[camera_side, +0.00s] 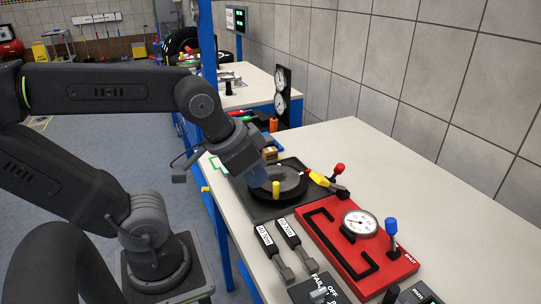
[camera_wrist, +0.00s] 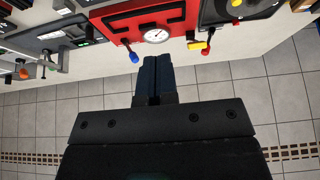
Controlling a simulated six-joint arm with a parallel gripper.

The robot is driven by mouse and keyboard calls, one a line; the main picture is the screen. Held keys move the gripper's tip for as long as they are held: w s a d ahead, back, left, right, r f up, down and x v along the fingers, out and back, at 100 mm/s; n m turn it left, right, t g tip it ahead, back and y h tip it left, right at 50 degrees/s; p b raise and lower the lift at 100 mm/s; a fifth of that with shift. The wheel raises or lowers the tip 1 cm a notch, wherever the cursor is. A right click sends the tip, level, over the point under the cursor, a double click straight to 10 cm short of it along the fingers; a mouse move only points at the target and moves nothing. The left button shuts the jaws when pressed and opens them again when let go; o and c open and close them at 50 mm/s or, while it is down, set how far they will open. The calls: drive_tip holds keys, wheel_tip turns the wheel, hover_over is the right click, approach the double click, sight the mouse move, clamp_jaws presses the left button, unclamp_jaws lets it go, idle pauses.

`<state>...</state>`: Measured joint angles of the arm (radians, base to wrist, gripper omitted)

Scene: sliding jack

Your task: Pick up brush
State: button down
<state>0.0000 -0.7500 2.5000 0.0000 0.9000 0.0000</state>
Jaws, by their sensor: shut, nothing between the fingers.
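A yellow-handled tool with a dark end (camera_side: 320,179), which looks like the brush, lies at the right edge of the round dark disc (camera_side: 293,184). It also shows in the wrist view (camera_wrist: 197,45), above and right of my fingers. My gripper (camera_side: 257,178) hangs over the left side of the disc in the side view, apart from the brush. In the wrist view the fingers of my gripper (camera_wrist: 153,98) are together and hold nothing. Whether the fingertips touch the disc is hard to tell.
A yellow peg (camera_side: 276,188) stands on the disc. A red-knobbed lever (camera_side: 338,169) is beside the brush. The red panel (camera_side: 325,236) carries a dial gauge (camera_side: 360,223) and a blue-knobbed lever (camera_side: 391,228). The white tabletop (camera_side: 365,155) is clear toward the wall.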

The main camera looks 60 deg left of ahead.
drive_tip(key=shift+c, duration=1.8)
unclamp_jaws()
